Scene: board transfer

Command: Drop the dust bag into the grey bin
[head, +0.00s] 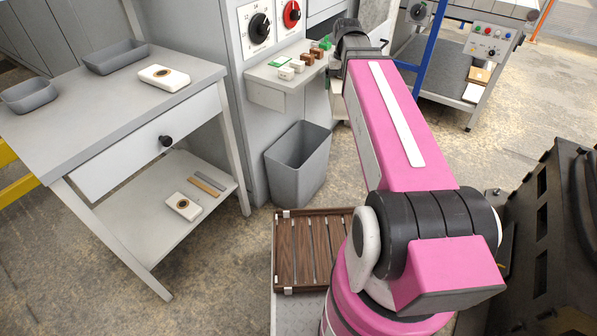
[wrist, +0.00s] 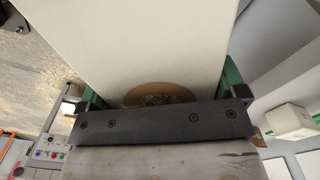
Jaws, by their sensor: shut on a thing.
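My gripper (wrist: 162,88) is shut on a white dust bag (wrist: 150,40) with a round brown collar, which fills the upper middle of the wrist view between the green fingers. In the head view my arm hides most of the gripper; a pale piece, likely the held bag (head: 338,103), shows below my wrist, beside the small shelf. The grey bin (head: 297,186) stands on the floor in front of the grey cabinet, open at the top. The held bag is to the right of and higher than the bin. The bin's visible inside looks empty.
Another dust bag (head: 163,77) lies on the workbench top (head: 105,105) near grey trays (head: 116,57), and one (head: 183,205) on its lower shelf. The small shelf (head: 280,88) holds several small blocks. A brown slatted crate (head: 285,250) is near my base.

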